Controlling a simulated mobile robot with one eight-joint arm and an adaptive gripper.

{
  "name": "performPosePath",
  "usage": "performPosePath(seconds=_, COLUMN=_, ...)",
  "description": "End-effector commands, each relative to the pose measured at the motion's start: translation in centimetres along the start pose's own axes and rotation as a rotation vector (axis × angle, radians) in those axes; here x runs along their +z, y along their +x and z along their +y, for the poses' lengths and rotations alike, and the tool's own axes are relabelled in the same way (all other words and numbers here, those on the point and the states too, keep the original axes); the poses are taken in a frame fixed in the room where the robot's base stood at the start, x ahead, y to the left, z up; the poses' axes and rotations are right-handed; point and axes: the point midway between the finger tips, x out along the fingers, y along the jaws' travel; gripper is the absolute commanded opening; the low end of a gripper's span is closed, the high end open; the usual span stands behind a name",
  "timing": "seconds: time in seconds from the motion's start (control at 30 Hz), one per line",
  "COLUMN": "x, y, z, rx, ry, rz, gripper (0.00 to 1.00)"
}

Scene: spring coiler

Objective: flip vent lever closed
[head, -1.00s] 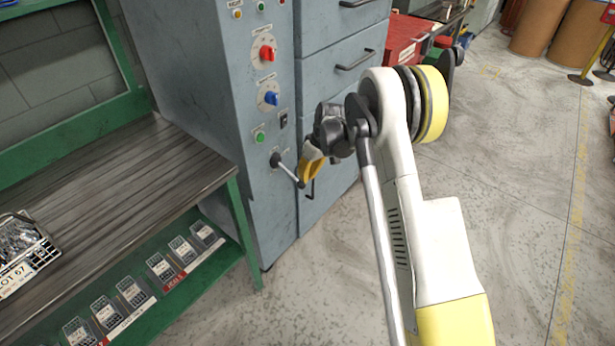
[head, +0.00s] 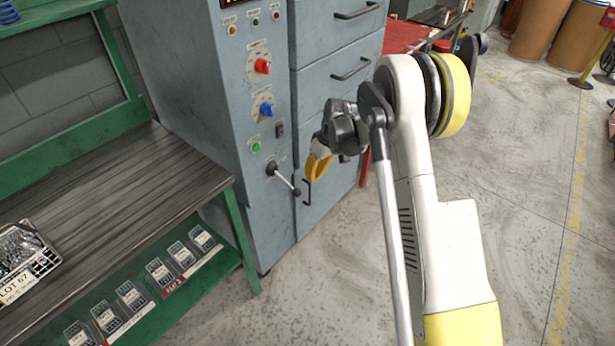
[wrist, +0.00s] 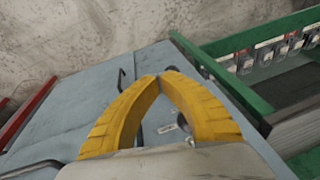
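The vent lever (head: 284,181) is on the front of the grey-blue cabinet, below the green button. It has a dark round pivot, a thin metal rod and a dark knob (head: 297,192). The rod slants down and to the right in the head view. My gripper (head: 316,174), with yellow fingers, is just right of the knob and appears apart from it. In the wrist view, the fingertips of my gripper (wrist: 160,76) meet with nothing seen between them. I cannot clearly make out the lever in the wrist view; the fingers may hide it.
The cabinet (head: 236,150) carries a red knob (head: 263,66), a blue knob (head: 267,110) and a green button (head: 256,147) above the lever. A green-framed workbench (head: 240,230) stands at left.

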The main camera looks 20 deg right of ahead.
Motion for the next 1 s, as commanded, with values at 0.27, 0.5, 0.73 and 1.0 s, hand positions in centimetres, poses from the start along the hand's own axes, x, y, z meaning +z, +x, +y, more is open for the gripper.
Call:
performPosePath(seconds=0.27, x=3.5, y=-4.0, z=0.6, rx=-0.001, ry=0.000, rz=0.000, gripper=0.00)
performPosePath(seconds=0.5, x=4.5, y=-4.9, z=0.8, rx=-0.001, ry=-0.001, rz=0.000, gripper=0.00)
performPosePath(seconds=0.73, x=4.5, y=-4.9, z=0.8, rx=-0.001, ry=-0.001, rz=0.000, gripper=0.00)
performPosePath(seconds=1.0, x=4.5, y=-5.1, z=0.7, rx=0.001, ry=0.000, rz=0.000, gripper=0.00)
